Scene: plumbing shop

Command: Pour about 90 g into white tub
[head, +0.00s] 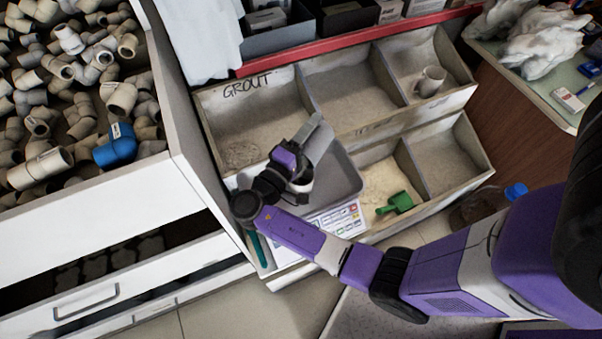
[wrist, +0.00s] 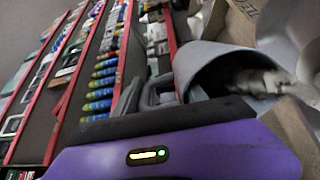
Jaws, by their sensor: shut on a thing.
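My gripper (head: 302,150) is above the scale's grey tray (head: 345,180), shut on a grey scoop (head: 319,142). In the wrist view the scoop (wrist: 208,62) looks tilted, and grey powder (wrist: 262,80) lies inside it. A small white round rim, which looks like the white tub (head: 301,186), shows on the scale tray just below my gripper. My gripper hides most of it, so its contents cannot be seen. The scale's front panel (head: 335,222) shows, but its reading is too small to make out.
A bin marked GROUT (head: 255,105) is behind the scale. A green scoop (head: 398,202) lies in a bin of pale powder to the right. A beige cup-like piece (head: 430,81) sits in the far right bin. A drawer cabinet with pipe fittings (head: 65,110) stands at left.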

